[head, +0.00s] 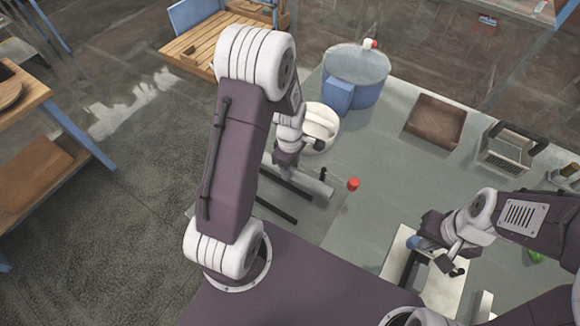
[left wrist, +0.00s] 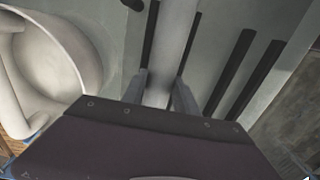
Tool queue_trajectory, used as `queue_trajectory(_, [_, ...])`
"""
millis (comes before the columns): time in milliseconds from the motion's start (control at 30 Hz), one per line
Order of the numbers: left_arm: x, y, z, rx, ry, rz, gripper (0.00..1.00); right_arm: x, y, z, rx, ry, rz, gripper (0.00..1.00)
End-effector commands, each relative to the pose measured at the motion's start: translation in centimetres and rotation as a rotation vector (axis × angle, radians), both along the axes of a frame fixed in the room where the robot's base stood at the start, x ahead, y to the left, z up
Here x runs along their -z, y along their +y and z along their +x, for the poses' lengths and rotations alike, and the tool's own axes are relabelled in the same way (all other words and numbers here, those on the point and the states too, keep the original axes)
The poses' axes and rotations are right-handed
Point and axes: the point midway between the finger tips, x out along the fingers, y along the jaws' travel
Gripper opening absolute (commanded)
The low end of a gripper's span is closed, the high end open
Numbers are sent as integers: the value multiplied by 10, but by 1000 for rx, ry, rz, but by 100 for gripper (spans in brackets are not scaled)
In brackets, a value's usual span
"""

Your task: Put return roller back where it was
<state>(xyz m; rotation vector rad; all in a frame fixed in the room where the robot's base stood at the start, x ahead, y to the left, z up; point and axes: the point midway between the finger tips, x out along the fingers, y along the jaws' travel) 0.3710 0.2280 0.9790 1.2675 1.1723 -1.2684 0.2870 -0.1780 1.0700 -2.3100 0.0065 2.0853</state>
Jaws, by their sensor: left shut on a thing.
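The return roller appears to be the long pale grey cylinder (left wrist: 178,35) in the left wrist view, running away from me between the fingers. My left gripper (left wrist: 160,92) is shut on it. In the head view this gripper (head: 287,165) is low over the table, partly hidden by my own arm, and the grey roller (head: 314,187) shows beside it. Dark parallel bars (left wrist: 232,72) lie below and beside the roller; I cannot tell whether it touches them. My right gripper (head: 447,264) is over a pale board at the right, its opening unclear.
A white bowl-like vessel (head: 320,122) stands close beyond the left gripper. A blue-grey drum (head: 357,72), a brown tray (head: 435,121) and a metal-framed box (head: 510,150) stand farther back. A red knob (head: 353,184) is right of the roller. The middle tabletop (head: 390,185) is clear.

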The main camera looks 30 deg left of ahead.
Motion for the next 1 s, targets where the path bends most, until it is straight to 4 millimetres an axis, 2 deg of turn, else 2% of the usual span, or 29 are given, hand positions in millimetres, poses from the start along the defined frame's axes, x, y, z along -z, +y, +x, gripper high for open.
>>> queue_trajectory(667, [12,0,1,0,-2,0,0,8,0,0,0,0,0,0])
queue_trajectory(700, [12,0,0,0,-1,0,38,8,0,0,0,0,0,0])
queue_trajectory(767, [12,0,0,0,-1,0,54,8,0,0,0,0,0,0])
queue_trajectory(800, [12,0,0,0,-1,0,57,8,0,0,0,0,0,0])
queue_trajectory(1000, [12,0,0,0,-1,0,57,8,0,0,0,0,0,0])
